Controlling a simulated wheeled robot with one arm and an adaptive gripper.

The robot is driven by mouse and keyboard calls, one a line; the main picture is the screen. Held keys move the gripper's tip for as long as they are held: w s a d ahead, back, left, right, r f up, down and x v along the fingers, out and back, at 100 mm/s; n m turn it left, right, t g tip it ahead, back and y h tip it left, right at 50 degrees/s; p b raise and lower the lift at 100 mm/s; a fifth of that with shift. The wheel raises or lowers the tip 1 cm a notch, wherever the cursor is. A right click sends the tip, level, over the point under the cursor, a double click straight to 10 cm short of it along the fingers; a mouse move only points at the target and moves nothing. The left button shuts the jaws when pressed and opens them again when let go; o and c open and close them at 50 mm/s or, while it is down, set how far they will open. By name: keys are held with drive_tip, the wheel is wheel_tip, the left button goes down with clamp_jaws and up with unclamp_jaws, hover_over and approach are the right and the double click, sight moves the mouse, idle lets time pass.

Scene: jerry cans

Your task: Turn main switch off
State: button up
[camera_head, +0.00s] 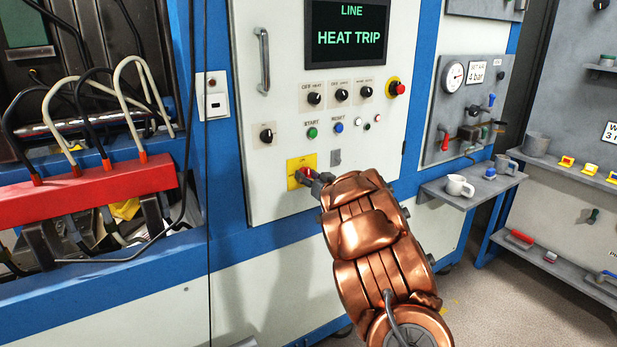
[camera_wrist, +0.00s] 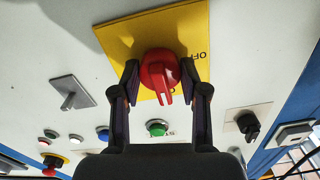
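The main switch is a red rotary knob (camera_wrist: 162,75) on a yellow plate (camera_wrist: 115,38) on the cabinet front. In the wrist view its grip bar points down toward the camera, and the letters OFF show on the plate to its right. My gripper (camera_head: 308,177) reaches the knob from the lower right in the head view. In the head view the gripper partly covers the knob and plate.
The cabinet's screen (camera_head: 347,36) reads LINE HEAT TRIP. Above the switch are a green start button (camera_head: 312,133), a blue reset button (camera_head: 338,127) and several black selector knobs. A grey lever (camera_wrist: 72,92) is close beside the plate.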

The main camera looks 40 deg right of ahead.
drive_tip(key=c, duration=0.5)
drive_tip(key=shift+d, duration=0.15)
drive_tip(key=shift+c, duration=0.4)
